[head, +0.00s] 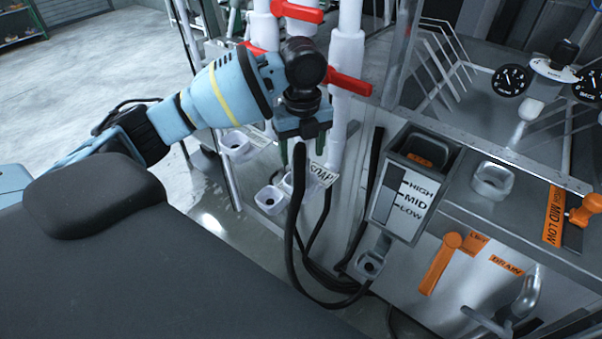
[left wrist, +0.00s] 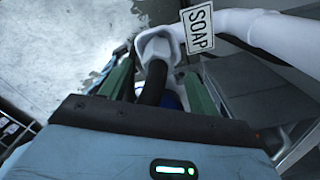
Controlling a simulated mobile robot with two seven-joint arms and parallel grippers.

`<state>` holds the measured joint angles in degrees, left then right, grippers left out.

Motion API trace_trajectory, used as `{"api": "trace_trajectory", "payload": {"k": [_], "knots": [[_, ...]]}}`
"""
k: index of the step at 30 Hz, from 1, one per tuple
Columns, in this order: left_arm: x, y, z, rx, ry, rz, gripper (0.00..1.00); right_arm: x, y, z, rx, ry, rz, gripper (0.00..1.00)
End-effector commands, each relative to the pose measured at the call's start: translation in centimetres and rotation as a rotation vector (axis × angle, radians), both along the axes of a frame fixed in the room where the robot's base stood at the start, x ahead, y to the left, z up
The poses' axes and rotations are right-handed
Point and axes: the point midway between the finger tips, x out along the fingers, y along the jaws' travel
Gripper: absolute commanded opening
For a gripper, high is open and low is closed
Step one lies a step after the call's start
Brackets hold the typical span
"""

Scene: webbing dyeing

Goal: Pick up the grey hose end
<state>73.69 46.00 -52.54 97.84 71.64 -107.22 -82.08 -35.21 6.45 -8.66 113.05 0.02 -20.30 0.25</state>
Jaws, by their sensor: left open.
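My left gripper (head: 300,150) points down in front of white pipes in the head view. Its two green fingers are apart, and a dark hose (head: 292,215) rises to the space between them. In the left wrist view the dark hose (left wrist: 153,85) runs between the fingers of my left gripper (left wrist: 157,74), with a gap on the right side. A pale grey ring-like fitting (left wrist: 157,42) shows beyond the fingertips. I cannot tell the grey hose end apart; the gripper hides the hose top. My right gripper is not in view.
A SOAP tag (head: 322,172) hangs close to the right finger. White pipes with red valve handles (head: 348,84) stand just behind. A level box (head: 404,205) marked HIGH, MID, LOW and a metal machine with an orange lever (head: 440,262) are to the right. Open floor (head: 85,75) lies left.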

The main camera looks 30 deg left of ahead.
Motion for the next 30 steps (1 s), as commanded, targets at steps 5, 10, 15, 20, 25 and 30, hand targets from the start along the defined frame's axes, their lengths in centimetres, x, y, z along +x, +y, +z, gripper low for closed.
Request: {"api": "trace_trajectory", "payload": {"k": [5, 10, 15, 20, 25, 30], "knots": [[0.0, 0.0, -1.1, 0.001, 0.001, 0.000, 0.62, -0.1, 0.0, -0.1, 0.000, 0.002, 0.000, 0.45], [-0.2, 0.1, -2.1, 0.001, 0.002, 0.001, 0.62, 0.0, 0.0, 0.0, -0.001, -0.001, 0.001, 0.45], [-0.3, 0.2, -4.6, 0.001, 0.002, 0.000, 0.62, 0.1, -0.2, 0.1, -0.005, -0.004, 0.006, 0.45], [-0.3, 0.2, -6.0, 0.002, -0.001, 0.000, 0.62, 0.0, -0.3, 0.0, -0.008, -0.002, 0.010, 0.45], [-0.3, 0.1, -6.2, 0.001, -0.002, 0.000, 0.62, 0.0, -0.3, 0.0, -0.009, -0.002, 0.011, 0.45], [-0.3, 0.1, -6.2, 0.001, -0.002, 0.000, 0.52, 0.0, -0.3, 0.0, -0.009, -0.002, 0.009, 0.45]]}}
